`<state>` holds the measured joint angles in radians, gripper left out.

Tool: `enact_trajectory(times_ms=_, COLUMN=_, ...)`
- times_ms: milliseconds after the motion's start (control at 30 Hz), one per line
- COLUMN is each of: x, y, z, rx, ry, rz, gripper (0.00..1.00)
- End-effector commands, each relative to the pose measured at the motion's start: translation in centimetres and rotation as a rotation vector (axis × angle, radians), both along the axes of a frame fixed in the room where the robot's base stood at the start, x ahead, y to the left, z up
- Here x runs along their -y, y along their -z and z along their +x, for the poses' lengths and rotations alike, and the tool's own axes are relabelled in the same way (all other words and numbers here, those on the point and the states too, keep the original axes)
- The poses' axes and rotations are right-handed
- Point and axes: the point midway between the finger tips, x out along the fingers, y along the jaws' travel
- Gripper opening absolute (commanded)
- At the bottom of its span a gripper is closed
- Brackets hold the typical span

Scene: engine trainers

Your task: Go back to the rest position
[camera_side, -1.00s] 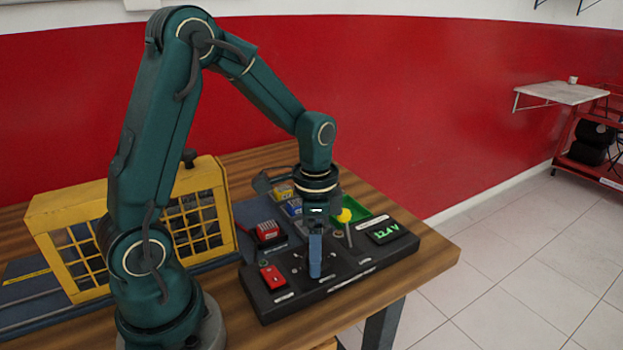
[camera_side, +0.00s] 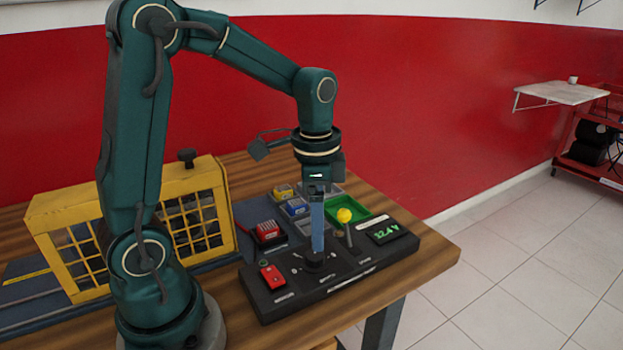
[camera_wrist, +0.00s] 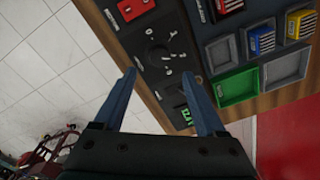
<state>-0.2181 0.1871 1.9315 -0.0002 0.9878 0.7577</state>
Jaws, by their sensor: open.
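My gripper (camera_side: 317,222) hangs pointing down above the black control panel (camera_side: 345,281), its blue fingers just over a round black knob (camera_side: 313,258). In the wrist view, my gripper (camera_wrist: 160,95) shows two blue fingers spread apart with nothing between them. The knob (camera_wrist: 158,57) with number marks around it shows beyond the fingertips. The panel also carries a red switch (camera_side: 272,277), a lever with a yellow ball (camera_side: 344,215) and a green-lit display (camera_side: 388,233) that appears to read 12.4 V.
A yellow cage (camera_side: 72,226) stands at the left of the wooden table (camera_side: 436,252). A green tray (camera_side: 366,214) and small red (camera_side: 267,229), blue (camera_side: 295,206) and yellow (camera_side: 283,191) blocks lie behind the panel. The space above the table's right end is clear.

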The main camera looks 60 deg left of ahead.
Motion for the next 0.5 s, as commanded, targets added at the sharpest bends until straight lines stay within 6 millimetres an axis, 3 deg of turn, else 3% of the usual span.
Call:
enact_trajectory(times_ms=167, x=1.6, y=-3.5, z=-0.9, rx=0.131, ry=0.034, rz=0.023, gripper=0.73)
enact_trajectory(times_ms=300, x=3.0, y=-5.8, z=-2.8, rx=0.244, ry=-0.012, rz=0.021, gripper=0.73)
enact_trajectory(times_ms=500, x=4.7, y=-7.2, z=-6.2, rx=0.386, ry=-0.151, rz=-0.025, gripper=0.73)
